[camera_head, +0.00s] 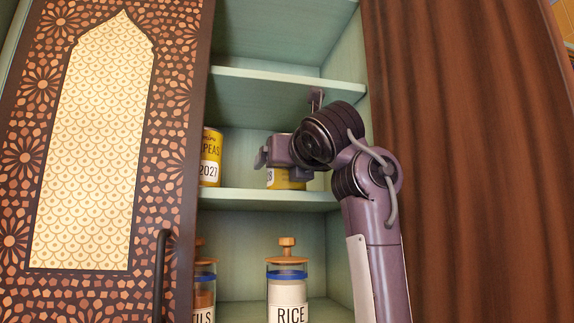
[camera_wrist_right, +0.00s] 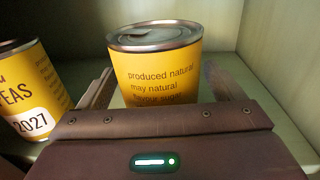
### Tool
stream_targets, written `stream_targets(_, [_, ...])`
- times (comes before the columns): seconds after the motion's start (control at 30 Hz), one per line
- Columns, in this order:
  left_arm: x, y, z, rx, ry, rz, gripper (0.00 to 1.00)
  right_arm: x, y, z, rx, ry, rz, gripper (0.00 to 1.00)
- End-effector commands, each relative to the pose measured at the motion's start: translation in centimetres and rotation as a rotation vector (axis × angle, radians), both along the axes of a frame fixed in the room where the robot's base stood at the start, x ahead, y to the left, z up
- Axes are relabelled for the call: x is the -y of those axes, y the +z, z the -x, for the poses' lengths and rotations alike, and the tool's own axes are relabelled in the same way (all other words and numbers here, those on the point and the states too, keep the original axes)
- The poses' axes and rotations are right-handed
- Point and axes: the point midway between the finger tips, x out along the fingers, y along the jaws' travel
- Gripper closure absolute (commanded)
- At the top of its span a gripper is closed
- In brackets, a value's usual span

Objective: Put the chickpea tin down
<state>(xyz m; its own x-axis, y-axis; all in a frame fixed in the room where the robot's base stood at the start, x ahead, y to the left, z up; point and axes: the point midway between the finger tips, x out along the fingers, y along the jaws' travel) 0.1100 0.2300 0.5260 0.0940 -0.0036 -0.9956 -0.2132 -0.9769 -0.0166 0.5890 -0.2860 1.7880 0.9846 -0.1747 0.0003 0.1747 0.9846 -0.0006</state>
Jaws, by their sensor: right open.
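A yellow tin (camera_head: 288,181) is on the middle cupboard shelf, partly hidden behind my right gripper (camera_head: 290,150). In the right wrist view this tin (camera_wrist_right: 160,68) is upright, with small print on the side facing me; its name does not show. The right gripper's fingers are spread on either side of it, open. A second yellow tin (camera_head: 210,160), marked "PEAS" and "2027" in the visible part of its label, stands to the left on the same shelf; it also shows in the right wrist view (camera_wrist_right: 32,88). My left gripper is not in view.
The middle shelf (camera_head: 240,197) has a wall close on the right. A rice jar (camera_head: 287,292) and another jar (camera_head: 204,290) stand below. The shelf above (camera_head: 285,83) is close over my wrist. A patterned door (camera_head: 100,150) covers the left side.

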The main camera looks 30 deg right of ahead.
Motion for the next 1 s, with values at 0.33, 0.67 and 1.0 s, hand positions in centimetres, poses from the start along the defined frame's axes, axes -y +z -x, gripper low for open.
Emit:
stream_targets(0.33, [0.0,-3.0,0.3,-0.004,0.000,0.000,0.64,-1.0,-0.2,5.0,0.005,0.004,0.000,0.12])
stream_targets(0.67, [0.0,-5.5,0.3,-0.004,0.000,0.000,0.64,-2.0,0.1,10.8,0.002,0.002,0.000,0.12])
stream_targets(1.0, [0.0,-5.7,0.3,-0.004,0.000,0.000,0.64,-2.1,0.3,11.8,0.000,0.000,0.000,0.12])
